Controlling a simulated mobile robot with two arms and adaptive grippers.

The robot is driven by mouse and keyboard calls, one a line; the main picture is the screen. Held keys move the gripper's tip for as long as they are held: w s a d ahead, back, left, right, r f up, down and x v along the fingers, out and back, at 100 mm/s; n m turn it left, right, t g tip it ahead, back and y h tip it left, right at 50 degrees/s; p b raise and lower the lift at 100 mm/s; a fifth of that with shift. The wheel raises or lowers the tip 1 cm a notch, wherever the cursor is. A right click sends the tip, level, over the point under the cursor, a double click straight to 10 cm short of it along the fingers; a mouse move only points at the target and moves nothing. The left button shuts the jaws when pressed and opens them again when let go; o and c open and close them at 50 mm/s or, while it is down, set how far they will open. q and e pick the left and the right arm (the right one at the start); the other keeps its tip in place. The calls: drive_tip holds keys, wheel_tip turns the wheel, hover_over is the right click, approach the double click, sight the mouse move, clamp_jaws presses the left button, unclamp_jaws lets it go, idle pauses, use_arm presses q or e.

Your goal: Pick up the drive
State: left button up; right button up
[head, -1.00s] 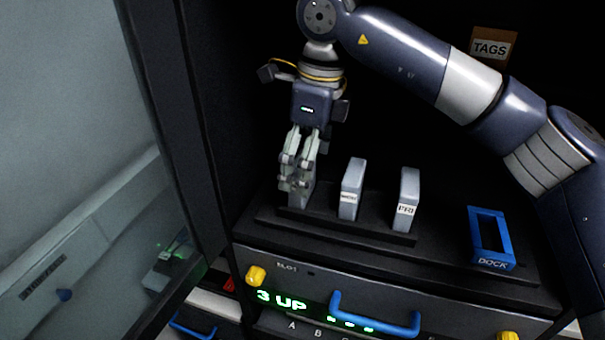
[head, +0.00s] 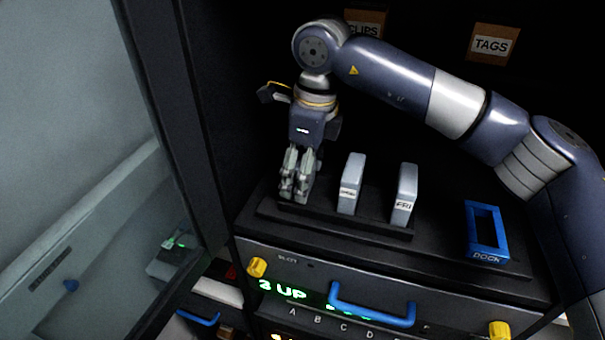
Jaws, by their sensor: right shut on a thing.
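Three grey drives stand upright in a row on a black rack (head: 335,222) on top of the unit. My right gripper (head: 296,188) points down at the leftmost drive and is shut on it; the fingers hide most of that drive. The middle drive (head: 350,185) has a white label too blurred to read. The right drive (head: 404,190) has a label that reads "FRI". Both stand apart from the gripper. My left gripper is not in view.
A blue frame marked "DOCK" (head: 486,232) stands at the right. Below is a front panel with a blue handle (head: 371,309) and yellow knobs (head: 257,267). Boxes marked "CLIPS" (head: 364,22) and "TAGS" (head: 493,43) are behind. A glass door (head: 75,180) is at the left.

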drive_tip(key=shift+r+b, duration=0.7)
drive_tip(key=shift+b, duration=0.05)
drive_tip(key=shift+s+a+r+b, duration=0.1)
drive_tip(key=shift+s+r+b, duration=0.25)
drive_tip(key=shift+r+b, duration=0.55)
drive_tip(key=s+r+b, duration=0.2)
drive_tip(key=s, duration=0.5)
drive_tip(key=s+r+b, duration=0.2)
drive_tip(key=s+r, duration=0.1)
drive_tip(key=s, duration=0.5)
drive_tip(key=shift+s+a+r, duration=0.15)
drive_tip(key=shift+a+r, duration=0.05)
drive_tip(key=shift+a, duration=0.2)
drive_tip(key=shift+f, duration=0.1)
